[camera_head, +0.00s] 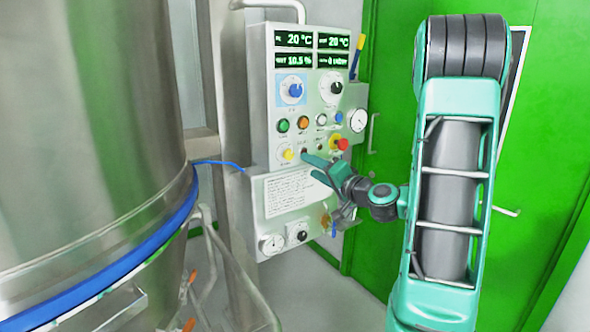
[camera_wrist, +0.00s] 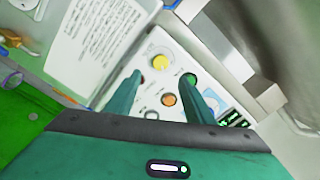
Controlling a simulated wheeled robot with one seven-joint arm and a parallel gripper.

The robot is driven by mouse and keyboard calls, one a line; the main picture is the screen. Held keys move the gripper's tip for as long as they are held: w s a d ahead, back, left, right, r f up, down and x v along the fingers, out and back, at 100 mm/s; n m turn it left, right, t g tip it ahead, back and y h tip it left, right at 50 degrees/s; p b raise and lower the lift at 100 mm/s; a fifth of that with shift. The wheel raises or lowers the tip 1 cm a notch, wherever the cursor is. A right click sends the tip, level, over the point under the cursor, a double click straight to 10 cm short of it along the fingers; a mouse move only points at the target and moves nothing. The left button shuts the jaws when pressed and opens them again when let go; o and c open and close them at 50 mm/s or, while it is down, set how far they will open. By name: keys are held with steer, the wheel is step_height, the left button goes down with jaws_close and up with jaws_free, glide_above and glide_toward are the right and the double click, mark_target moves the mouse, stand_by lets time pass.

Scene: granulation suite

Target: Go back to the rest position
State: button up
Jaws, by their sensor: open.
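My gripper (camera_head: 318,168) is in front of the lower part of the grey control panel (camera_head: 261,100) in the head view. In the wrist view its two green fingers (camera_wrist: 163,98) stand apart with nothing held between them. Beyond them the wrist view shows a yellow button (camera_wrist: 160,63), an orange button (camera_wrist: 169,100) and a green button (camera_wrist: 190,79). I cannot tell whether a fingertip touches the panel. My arm reaches in from the right of the head view.
A large steel vessel (camera_head: 90,120) with a blue band fills the left. The panel carries displays, a blue knob (camera_head: 295,90), a red emergency button (camera_head: 343,144) and a white label sheet (camera_head: 290,192). Green doors (camera_head: 395,60) with handles stand behind. Pipes run below the panel.

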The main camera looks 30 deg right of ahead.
steer(key=s+a+f+n+g+y, duration=0.3)
steer(key=s+a+f+n+g, duration=0.4)
steer(key=s+a+f+g, duration=0.35)
steer(key=s+d+f+m+g+h, duration=0.1)
steer(key=s+g, duration=0.6)
steer(key=s, duration=1.7)
steer(key=shift+s+d+m+h, duration=0.2)
steer(key=shift+d+m+h, duration=0.3)
steer(key=shift+h, duration=0.7)
steer(key=shift+a+f+g, duration=0.1)
steer(key=shift+a+g, duration=0.05)
steer(key=shift+g, duration=0.1)
steer(key=shift+w+f, duration=0.25)
steer(key=shift+w, duration=0.35)
